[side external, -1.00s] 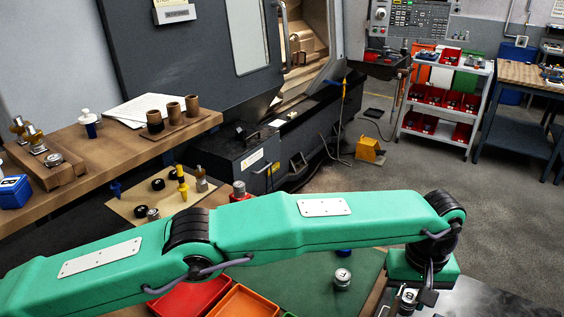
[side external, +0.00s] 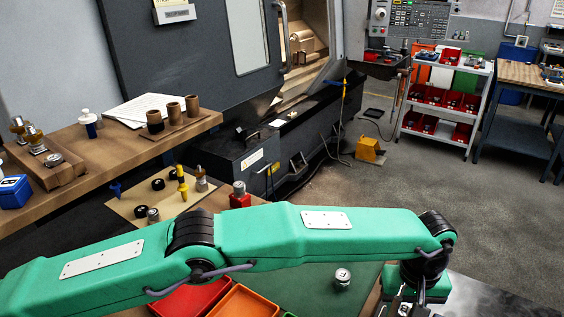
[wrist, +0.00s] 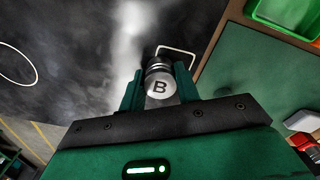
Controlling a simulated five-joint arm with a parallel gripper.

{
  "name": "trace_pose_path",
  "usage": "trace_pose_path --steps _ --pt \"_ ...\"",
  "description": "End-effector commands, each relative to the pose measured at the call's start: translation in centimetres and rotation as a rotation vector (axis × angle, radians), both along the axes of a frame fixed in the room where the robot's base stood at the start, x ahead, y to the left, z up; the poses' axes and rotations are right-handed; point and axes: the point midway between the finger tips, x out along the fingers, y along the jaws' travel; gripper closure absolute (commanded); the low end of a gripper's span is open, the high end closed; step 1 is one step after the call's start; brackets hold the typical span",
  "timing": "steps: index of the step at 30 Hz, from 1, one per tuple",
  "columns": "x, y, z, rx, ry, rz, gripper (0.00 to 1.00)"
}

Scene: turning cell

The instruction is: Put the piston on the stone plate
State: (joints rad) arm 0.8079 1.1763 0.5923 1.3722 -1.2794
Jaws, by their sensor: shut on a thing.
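My gripper (wrist: 160,88) is shut on the piston (wrist: 159,86), a metal cylinder with dark rings and a letter B on its pale end face. In the wrist view the piston sits between the green fingers, over the dark, glossy stone plate (wrist: 60,75). I cannot tell whether it touches the plate. In the side external view the stone plate (side external: 485,302) shows at the lower right edge. My gripper's fingertips and the piston are cut off or hidden there under my wrist.
Another small metal piece (side external: 342,278) stands on the green mat (side external: 315,294). Red (side external: 190,298) and orange (side external: 243,302) trays lie at the front. The plate bears a white rectangle outline (wrist: 190,52) and a white circle outline (wrist: 34,73). Much of the visible plate is clear.

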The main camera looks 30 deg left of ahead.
Motion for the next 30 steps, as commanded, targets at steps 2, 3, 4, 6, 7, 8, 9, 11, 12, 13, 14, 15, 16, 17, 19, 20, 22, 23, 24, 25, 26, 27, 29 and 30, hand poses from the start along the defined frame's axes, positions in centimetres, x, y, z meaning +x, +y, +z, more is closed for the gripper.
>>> trace_pose_path --steps 2,3,4,6,7,8,9,11,12,13,14,15,16,17,19,20,22,23,24,25,26,27,29,30 --pt "0.0 0.0 -0.2 0.0 0.0 0.0 0.93" --pt "0.0 0.0 -0.3 0.001 0.0 0.0 0.93" --pt "0.0 0.0 -0.3 0.001 0.0 0.0 0.64" --pt "0.0 0.0 -0.3 0.001 0.0 0.0 0.5" --pt "0.0 0.0 -0.3 0.001 0.0 0.0 0.46" --pt "0.0 0.0 -0.3 0.001 0.0 0.0 0.46" --pt "0.0 0.0 -0.3 0.001 0.0 0.0 0.46" --pt "0.0 0.0 -0.3 0.001 0.0 0.0 0.46" --pt "0.0 0.0 -0.3 0.001 0.0 0.0 0.46" --pt "0.0 0.0 -0.3 0.001 0.0 0.0 0.46" --pt "0.0 0.0 -0.3 0.001 0.0 0.0 0.46" --pt "0.0 0.0 -0.3 0.001 0.0 0.0 0.46" --pt "0.0 0.0 -0.2 0.001 0.0 0.0 0.46" --pt "0.0 0.0 -0.2 0.0 0.0 0.0 0.46" --pt "0.0 0.0 0.0 0.0 0.0 0.0 0.46" --pt "0.0 0.0 0.2 -0.001 0.0 0.0 0.46" --pt "0.0 0.0 0.6 -0.001 0.0 0.0 0.46" --pt "0.0 0.0 0.8 -0.001 0.0 0.0 0.46" --pt "0.0 0.0 1.2 -0.001 0.0 0.0 0.46" --pt "0.0 0.0 1.5 -0.001 -0.002 0.0 0.46" --pt "0.0 0.0 1.9 -0.001 -0.002 0.0 0.46" --pt "0.0 0.0 2.4 -0.001 0.0 0.0 0.46" --pt "0.1 -0.1 3.2 -0.002 -0.002 0.0 0.46" --pt "0.0 -0.1 3.7 -0.002 -0.001 0.0 0.46"
